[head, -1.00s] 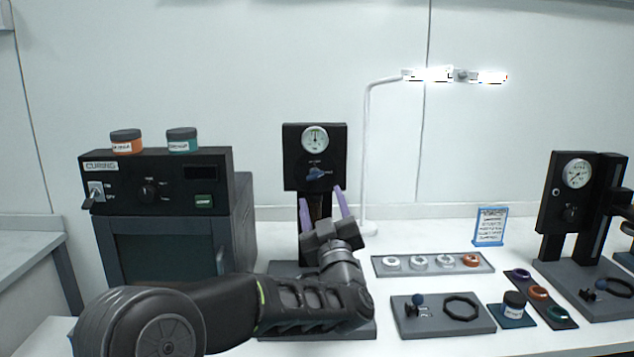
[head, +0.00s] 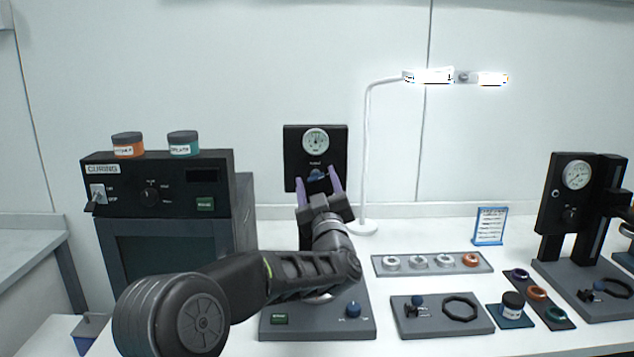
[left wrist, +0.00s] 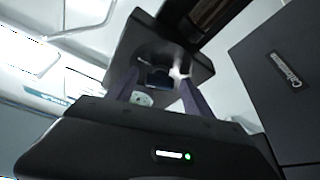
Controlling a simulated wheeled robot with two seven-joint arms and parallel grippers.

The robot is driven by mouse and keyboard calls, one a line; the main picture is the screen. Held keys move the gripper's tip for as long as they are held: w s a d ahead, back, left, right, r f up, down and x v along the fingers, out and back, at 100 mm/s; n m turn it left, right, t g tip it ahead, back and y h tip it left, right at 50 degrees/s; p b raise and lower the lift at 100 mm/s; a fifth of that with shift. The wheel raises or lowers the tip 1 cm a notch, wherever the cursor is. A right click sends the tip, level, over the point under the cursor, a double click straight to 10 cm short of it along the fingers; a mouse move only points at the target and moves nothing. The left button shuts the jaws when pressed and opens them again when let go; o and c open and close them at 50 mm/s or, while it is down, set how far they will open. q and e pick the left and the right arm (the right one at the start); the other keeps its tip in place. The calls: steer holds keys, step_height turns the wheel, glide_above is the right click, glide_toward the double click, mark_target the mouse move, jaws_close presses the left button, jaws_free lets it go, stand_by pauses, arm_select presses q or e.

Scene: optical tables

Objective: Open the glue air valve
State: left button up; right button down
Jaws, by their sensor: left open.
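The glue air valve is a small blue knob (head: 315,174) on the front of a black panel (head: 292,150), just below a round white gauge (head: 315,141). My left gripper (head: 319,185) is open, its two purple fingers pointing up at the panel, one on each side of the knob. In the left wrist view the fingers (left wrist: 158,88) also stand apart, with the dark blue knob (left wrist: 158,78) between them; I cannot tell whether they touch it. My right gripper is not in view.
A curing oven (head: 165,215) with two jars on top stands to the left. A white lamp (head: 367,150) rises behind on the right. A ring tray (head: 434,270) and a grey plate (head: 405,325) lie to the right. A second gauge station (head: 548,215) stands far right.

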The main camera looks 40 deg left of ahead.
arm_select(q)
jaws_close()
steer(key=m+b, duration=0.1)
steer(key=m+t+h+b, duration=0.1)
steer(key=m+t+b, duration=0.1)
steer(key=m, duration=0.1)
steer(key=shift+s+f, duration=0.1)
steer(key=shift+f, duration=0.15)
steer(key=shift+r+m+h, duration=0.1)
steer(key=shift+m+h, duration=0.4)
steer(key=shift+m, duration=0.5)
steer(key=shift+r+m+t, duration=0.1)
steer(key=shift+m+t, duration=0.2)
jaws_free()
steer(key=shift+h, duration=0.3)
steer(key=b+v, duration=0.1)
steer(key=v, duration=0.6)
steer(key=shift+s+d+b, duration=0.15)
steer(key=shift+s+b, duration=0.1)
steer(key=shift+b, duration=0.15)
